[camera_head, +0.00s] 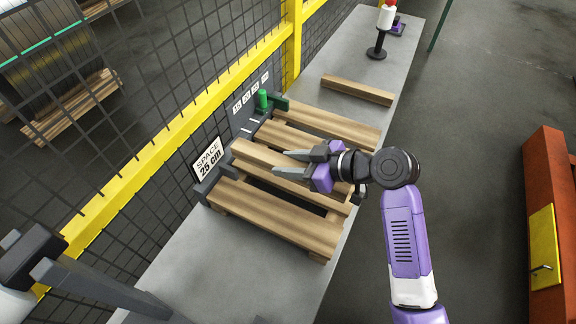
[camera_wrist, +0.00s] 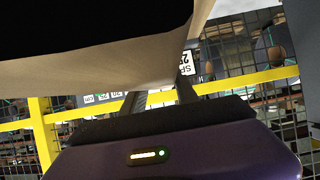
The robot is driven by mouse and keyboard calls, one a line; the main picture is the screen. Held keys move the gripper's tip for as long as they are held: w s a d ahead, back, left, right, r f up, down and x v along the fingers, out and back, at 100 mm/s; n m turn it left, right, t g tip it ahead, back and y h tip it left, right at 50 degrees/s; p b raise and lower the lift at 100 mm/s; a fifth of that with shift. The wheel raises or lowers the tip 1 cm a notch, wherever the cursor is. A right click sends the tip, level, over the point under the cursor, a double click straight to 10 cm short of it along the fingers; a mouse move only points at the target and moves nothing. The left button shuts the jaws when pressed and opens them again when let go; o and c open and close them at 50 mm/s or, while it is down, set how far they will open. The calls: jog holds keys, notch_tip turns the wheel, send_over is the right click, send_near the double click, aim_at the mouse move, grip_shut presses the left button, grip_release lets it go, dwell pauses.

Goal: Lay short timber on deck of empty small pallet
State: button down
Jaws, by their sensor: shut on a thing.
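The small pallet (camera_head: 270,219) lies on the grey bench with its wooden slats running from upper left to lower right. My gripper (camera_head: 281,163) is over the middle of the pallet, its grey fingers pointing left. It is shut on a timber (camera_head: 256,154) that lies along the slats, low over the deck. I cannot tell whether this timber touches the deck. In the wrist view, a tan timber face (camera_wrist: 90,75) fills the upper part, above and against the fingers. Another short timber (camera_head: 357,90) lies on the bench beyond the pallet.
A yellow-railed mesh fence (camera_head: 160,165) runs along the bench's left side. A "SPACE 25 cm" sign (camera_head: 209,160) and a green peg (camera_head: 263,99) stand at the pallet's left edge. A black stand (camera_head: 377,45) is at the far end. An orange cabinet (camera_head: 552,190) stands at right.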

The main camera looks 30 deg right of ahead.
aim_at(288, 192)
jog(key=shift+a+r, duration=0.1)
jog(key=shift+f, duration=0.2)
jog(key=shift+f+b, duration=3.2)
jog(key=shift+f, duration=0.65)
jog(key=shift+f+b, duration=0.3)
jog(key=c, duration=0.8)
grip_release()
jog(key=shift+c, duration=0.2)
jog(key=shift+v, duration=4)
